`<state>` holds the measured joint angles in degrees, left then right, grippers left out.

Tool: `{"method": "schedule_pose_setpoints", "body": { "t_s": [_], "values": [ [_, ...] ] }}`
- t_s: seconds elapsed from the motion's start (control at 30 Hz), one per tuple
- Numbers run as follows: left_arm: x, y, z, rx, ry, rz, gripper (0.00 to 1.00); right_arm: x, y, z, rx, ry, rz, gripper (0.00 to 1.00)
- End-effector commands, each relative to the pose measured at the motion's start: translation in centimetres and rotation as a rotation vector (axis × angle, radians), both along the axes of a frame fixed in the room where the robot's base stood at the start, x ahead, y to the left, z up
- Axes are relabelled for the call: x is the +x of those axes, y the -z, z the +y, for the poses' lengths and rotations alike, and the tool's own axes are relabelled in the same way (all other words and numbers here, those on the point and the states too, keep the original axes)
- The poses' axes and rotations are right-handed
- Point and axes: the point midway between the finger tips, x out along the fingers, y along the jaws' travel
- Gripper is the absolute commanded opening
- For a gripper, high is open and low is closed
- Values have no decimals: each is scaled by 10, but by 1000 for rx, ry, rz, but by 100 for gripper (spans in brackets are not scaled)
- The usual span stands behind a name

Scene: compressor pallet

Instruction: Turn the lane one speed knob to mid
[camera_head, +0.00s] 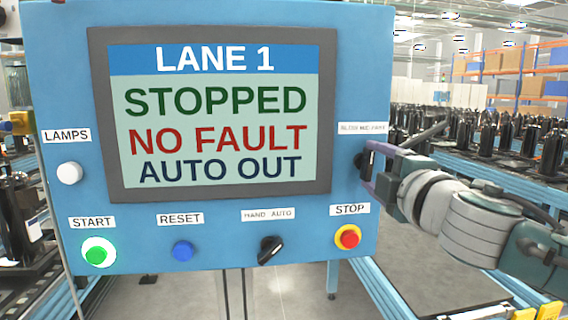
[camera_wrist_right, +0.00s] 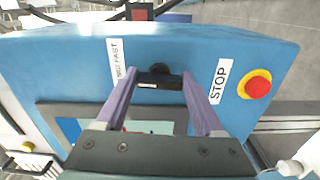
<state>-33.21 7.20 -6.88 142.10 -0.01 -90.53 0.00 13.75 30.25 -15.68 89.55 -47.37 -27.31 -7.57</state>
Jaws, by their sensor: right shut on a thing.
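The speed knob (camera_head: 364,159) is a black knob at the right edge of the blue control panel (camera_head: 210,198), under a small white label that seems to read slow, mid, fast. My right gripper (camera_head: 370,163) reaches it from the right and is shut on it. In the right wrist view the black knob (camera_wrist_right: 160,76) lies between the two purple fingers of my right gripper (camera_wrist_right: 162,84). The fingers cover part of the knob in the head view, and I cannot tell its exact pointer setting. My left gripper is not in view.
The panel screen (camera_head: 215,115) reads LANE 1, STOPPED, NO FAULT, AUTO OUT. A red stop button (camera_head: 348,237) sits below the knob. A black hand/auto selector (camera_head: 270,249), blue reset button (camera_head: 183,250) and lit green start button (camera_head: 98,253) line the lower edge.

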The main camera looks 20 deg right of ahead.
Motion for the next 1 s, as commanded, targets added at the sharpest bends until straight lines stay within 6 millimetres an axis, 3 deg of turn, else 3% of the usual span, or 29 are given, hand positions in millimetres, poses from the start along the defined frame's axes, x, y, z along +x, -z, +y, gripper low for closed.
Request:
{"method": "schedule_pose_setpoints", "body": {
  "t_s": [0.67, 0.7, 0.93, 1.0],
  "values": [
    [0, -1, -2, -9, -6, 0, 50, 0, -1, 1, -66, -1, 14, 14],
    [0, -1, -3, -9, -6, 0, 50, 0, -1, 1, -66, -1, 14, 71],
    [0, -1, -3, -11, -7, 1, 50, 0, -1, 0, -64, -1, 14, 97],
    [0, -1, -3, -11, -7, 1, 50, 0, -1, 0, -64, -1, 14, 100]
  ]
}}
